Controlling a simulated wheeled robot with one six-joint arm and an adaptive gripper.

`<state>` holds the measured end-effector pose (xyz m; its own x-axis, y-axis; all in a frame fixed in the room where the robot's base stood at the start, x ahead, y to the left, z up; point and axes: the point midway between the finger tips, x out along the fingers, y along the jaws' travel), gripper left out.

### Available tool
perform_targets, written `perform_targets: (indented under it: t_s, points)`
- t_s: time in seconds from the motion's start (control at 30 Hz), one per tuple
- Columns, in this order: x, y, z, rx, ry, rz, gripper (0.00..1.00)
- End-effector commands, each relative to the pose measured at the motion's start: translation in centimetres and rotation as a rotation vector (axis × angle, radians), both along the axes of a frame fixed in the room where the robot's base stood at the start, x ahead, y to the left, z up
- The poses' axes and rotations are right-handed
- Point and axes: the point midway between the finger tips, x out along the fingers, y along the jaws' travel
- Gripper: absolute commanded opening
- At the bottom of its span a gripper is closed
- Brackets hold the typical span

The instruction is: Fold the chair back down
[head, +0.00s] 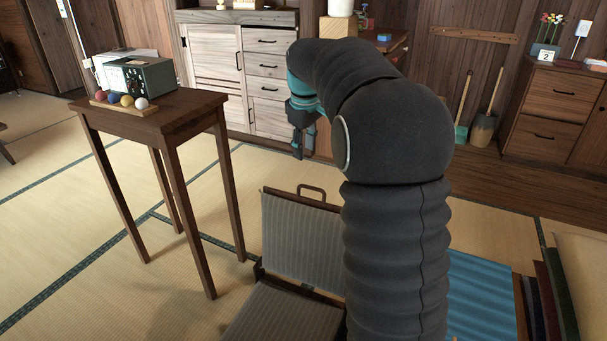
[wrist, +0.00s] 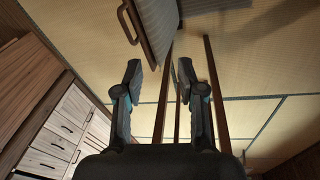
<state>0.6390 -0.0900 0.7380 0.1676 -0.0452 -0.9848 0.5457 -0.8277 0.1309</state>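The floor chair's grey ribbed back (head: 298,238) stands raised in the head view, with a brown top rail and a small loop handle (head: 312,188) on it. The chair's grey seat (head: 285,315) lies low in front, and my arm hides the right part of the chair. In the wrist view the chair back (wrist: 156,22) and its handle (wrist: 127,20) show at the top, beyond my fingertips. My gripper (wrist: 159,72) is open, with nothing between its fingers. In the head view my gripper (head: 303,150) is above and apart from the chair back.
A tall brown table (head: 165,115) with a radio (head: 138,78) and several coloured balls stands left of the chair. A pale cabinet (head: 240,70) is behind. A blue mat (head: 480,290) lies right of my arm. Tatami between table and chair is clear.

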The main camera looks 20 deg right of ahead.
Motion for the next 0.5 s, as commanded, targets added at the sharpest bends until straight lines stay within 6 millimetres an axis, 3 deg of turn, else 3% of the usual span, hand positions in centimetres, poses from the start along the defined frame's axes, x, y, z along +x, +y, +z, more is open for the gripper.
perform_targets:
  t_s: [0.03,0.2,0.5]
  points:
    - [1.7,-0.8,-0.4,-0.003,0.021,0.023,0.39]
    - [6.3,-3.1,-2.7,-0.013,0.076,0.115,0.39]
    - [10.2,-5.5,-6.0,-0.017,0.131,0.213,0.39]
